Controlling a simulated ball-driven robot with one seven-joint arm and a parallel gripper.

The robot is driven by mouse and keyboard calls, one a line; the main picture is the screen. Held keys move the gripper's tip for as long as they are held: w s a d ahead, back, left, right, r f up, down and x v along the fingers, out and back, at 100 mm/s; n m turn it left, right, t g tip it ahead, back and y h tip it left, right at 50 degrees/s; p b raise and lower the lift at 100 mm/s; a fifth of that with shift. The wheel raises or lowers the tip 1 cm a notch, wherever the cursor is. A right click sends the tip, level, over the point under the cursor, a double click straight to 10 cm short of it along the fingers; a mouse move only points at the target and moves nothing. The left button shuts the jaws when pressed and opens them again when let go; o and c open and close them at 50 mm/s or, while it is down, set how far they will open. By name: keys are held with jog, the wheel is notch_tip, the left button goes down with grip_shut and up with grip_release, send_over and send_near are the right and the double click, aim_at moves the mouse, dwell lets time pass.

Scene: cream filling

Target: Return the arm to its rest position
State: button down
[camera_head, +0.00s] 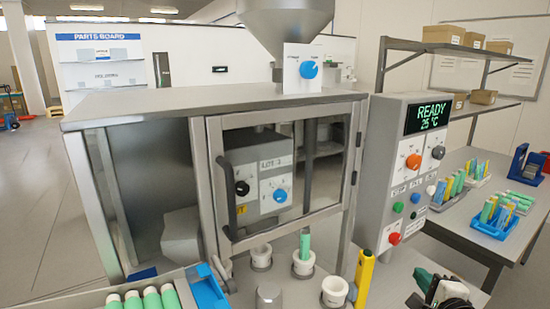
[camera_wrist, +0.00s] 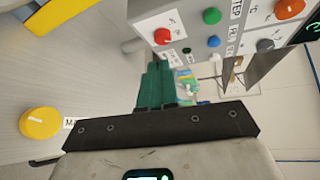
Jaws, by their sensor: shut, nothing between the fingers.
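My gripper (camera_head: 426,280) is at the lower right of the head view, black with green fingers, in front of the control panel. Its fingers are shut with nothing held. In the wrist view the dark green fingers (camera_wrist: 156,84) stand together above the black gripper bar, beneath the panel's buttons. Most of the arm is outside the head view.
The control panel (camera_head: 405,175) reads READY 25 °C. A steel cabinet (camera_head: 215,100) with a windowed door stands left of it. White cups (camera_head: 335,291) and a yellow upright piece (camera_head: 363,279) are near my gripper. A side table (camera_head: 465,235) holds blue trays of tubes.

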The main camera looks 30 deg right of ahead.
jog(key=s+a+f+n+g+y, duration=0.1)
jog(key=a+f+n+g+y, duration=0.1)
jog(key=a+f+n, duration=0.2)
jog(key=s+a+f+n+g+y, duration=0.2)
jog(key=a+f+n, duration=0.2)
jog(key=a+n, duration=0.5)
jog(key=s+a+f+n+g+y, duration=0.1)
jog(key=a+f+n+g+y, duration=0.1)
jog(key=a+n, duration=0.4)
jog(key=shift+s+a+f+n+y, duration=0.1)
jog(key=shift+a+f+n+y, duration=0.15)
jog(key=shift+a+f, duration=0.5)
jog(key=shift+s+a+f+n+y, duration=0.15)
jog(key=shift+a+f+y, duration=0.1)
jog(key=shift+a+f, duration=0.4)
jog(key=s+a+n, duration=0.1)
jog(key=n, duration=0.1)
jog(key=s+a+f+n+g, duration=0.1)
jog(key=s+a+n, duration=0.1)
jog(key=s+a+f+n+g, duration=0.1)
jog(key=a+n, duration=0.1)
jog(key=shift+s+y, duration=0.35)
jog(key=shift+y, duration=0.05)
jog(key=s+d+f+g, duration=0.1)
jog(key=s+f+g, duration=0.3)
jog(key=s, duration=0.6)
notch_tip(320, 180, down, 2)
jog(key=shift+s+d+m+g, duration=0.3)
